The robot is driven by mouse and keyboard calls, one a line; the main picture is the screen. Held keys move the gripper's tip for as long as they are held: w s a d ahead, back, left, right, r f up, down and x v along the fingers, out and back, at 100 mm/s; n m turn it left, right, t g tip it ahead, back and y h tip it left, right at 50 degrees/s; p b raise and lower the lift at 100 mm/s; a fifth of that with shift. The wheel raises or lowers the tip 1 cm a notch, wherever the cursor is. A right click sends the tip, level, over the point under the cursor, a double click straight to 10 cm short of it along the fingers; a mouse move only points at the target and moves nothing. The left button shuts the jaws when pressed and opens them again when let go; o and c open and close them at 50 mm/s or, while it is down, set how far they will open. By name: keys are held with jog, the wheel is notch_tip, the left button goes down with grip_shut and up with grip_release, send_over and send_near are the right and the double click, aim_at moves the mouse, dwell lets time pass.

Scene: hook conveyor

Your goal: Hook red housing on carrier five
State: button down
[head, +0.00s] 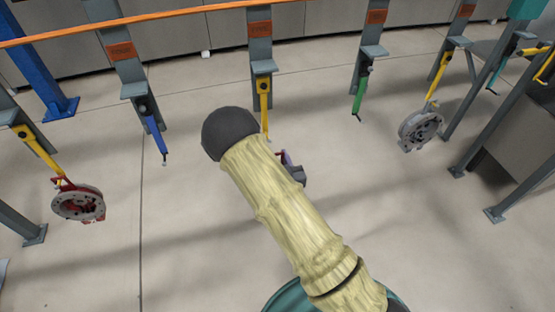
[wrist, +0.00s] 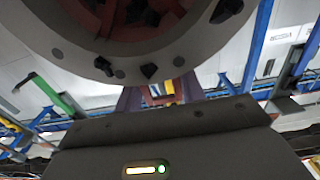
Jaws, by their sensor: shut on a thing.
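My gripper (wrist: 158,95) is shut on a housing (wrist: 200,38) with a grey bolted flange and red inner parts, which fills the top of the wrist view. In the head view my sleeved arm hides most of the gripper; only a small part of it (head: 291,168) shows, below the middle carrier's yellow hook (head: 264,90). The held housing is hidden there. That middle hook looks empty. The empty carriers beside it have a blue hook (head: 153,130) at left and a green hook (head: 361,92) at right. Carrier numbers are too small to read.
A red housing (head: 78,204) hangs from a yellow hook at far left. A grey housing (head: 420,130) hangs from a yellow hook at right. An orange rail (head: 180,13) runs above the carriers. Grey stand legs (head: 495,135) stand at right. The floor below is clear.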

jog(key=shift+p+x, duration=1.05)
jog(key=shift+x, duration=3.9)
jog(key=shift+w+a+f+b, duration=0.15)
jog(key=shift+w+f+b, duration=0.65)
jog(key=shift+b, duration=0.25)
